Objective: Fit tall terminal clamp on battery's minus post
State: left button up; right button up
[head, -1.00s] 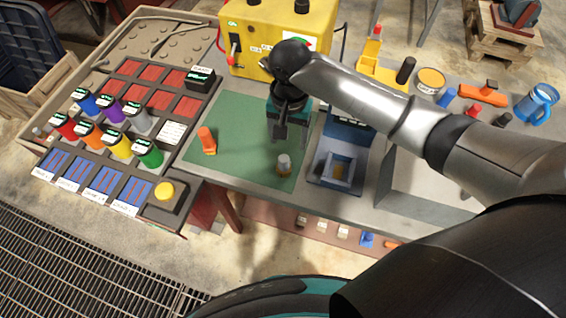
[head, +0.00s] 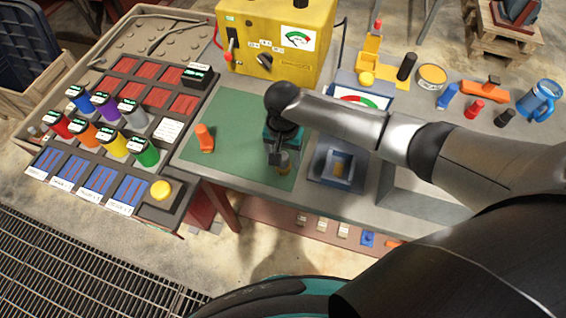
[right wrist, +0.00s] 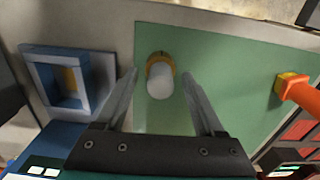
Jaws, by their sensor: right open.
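A pale grey-white capped cylinder with a brass-coloured base (right wrist: 160,82) stands on the green mat (right wrist: 215,65); it looks like a terminal clamp. In the head view this piece (head: 284,168) is mostly hidden by my right gripper (head: 278,162). In the right wrist view, my right gripper's open fingers (right wrist: 160,78) are on either side of the piece, with gaps visible. My left gripper is not in view.
A blue square-welled fixture (head: 338,166) stands right of the mat. A yellow metered box (head: 275,30) is behind it. A rack with several coloured cylinders (head: 100,120) is at left. The mat's front left is clear.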

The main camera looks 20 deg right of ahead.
jog(key=shift+c, duration=0.4)
grip_shut()
